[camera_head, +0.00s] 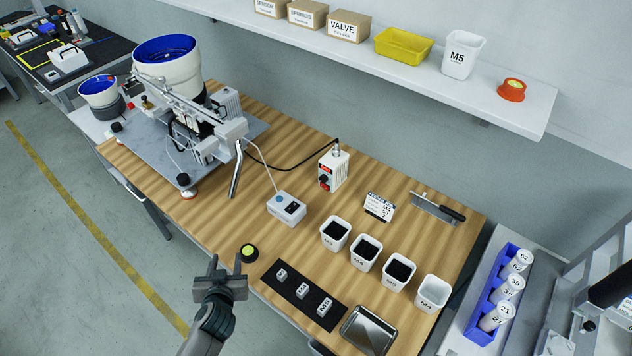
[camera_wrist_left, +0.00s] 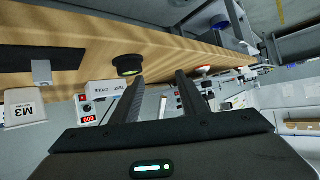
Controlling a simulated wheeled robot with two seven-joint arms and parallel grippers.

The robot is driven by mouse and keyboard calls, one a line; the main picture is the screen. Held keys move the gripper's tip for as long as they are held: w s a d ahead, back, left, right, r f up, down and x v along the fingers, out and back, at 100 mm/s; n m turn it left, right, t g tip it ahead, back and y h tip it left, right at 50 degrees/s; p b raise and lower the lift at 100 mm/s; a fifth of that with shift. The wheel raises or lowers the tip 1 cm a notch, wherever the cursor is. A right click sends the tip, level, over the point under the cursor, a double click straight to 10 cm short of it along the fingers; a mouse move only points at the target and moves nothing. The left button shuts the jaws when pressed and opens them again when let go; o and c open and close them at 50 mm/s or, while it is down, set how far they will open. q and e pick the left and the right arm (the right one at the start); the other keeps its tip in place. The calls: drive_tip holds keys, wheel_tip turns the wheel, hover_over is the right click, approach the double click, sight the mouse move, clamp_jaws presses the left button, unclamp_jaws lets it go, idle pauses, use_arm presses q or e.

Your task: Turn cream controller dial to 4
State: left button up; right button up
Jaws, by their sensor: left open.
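The cream controller (camera_head: 334,170) is an upright box on the wooden bench, with a red panel and a black dial (camera_head: 323,181) on its front. The dial's setting is too small to read. In the left wrist view the controller (camera_wrist_left: 87,108) shows beyond the left finger, with a red display and a dark knob. My left gripper (camera_head: 226,266) is open and empty at the bench's front edge, well apart from the controller. Its two fingers (camera_wrist_left: 158,92) stand apart with nothing between them. My right gripper is in neither view.
A pale box with a blue button (camera_head: 287,208) stands between my left gripper and the controller. A black-and-yellow round piece (camera_head: 249,253) lies close to the gripper. White bins (camera_head: 335,234) and a black labelled strip (camera_head: 303,289) are to the right. The feeder machine (camera_head: 168,65) stands left.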

sight(322, 180)
use_arm(q)
drive_tip(key=w+d+r+m+t+h, duration=0.1)
drive_tip(key=w+d+r+t+h, duration=0.2)
drive_tip(key=w+r, duration=0.5)
drive_tip(key=w+d+m+g+h+p, duration=0.2)
drive_tip(key=w+d+m+h, duration=0.3)
drive_tip(key=w+d+h, duration=0.3)
drive_tip(key=shift+w+d+f+m+g, duration=0.4)
drive_tip(key=shift+w+d+g, duration=0.15)
drive_tip(key=shift+d+g, duration=0.45)
drive_tip(key=shift+d, duration=0.15)
drive_tip(key=shift+x, duration=0.8)
drive_tip(key=b+x, duration=0.7)
drive_tip(key=x, duration=0.7)
drive_tip(key=shift+w+d, duration=0.2)
drive_tip(key=shift+d, duration=0.1)
drive_tip(key=shift+w+d+f+b, duration=0.1)
drive_tip(key=shift+w+d+b, duration=0.25)
drive_tip(key=shift+w+b, duration=0.1)
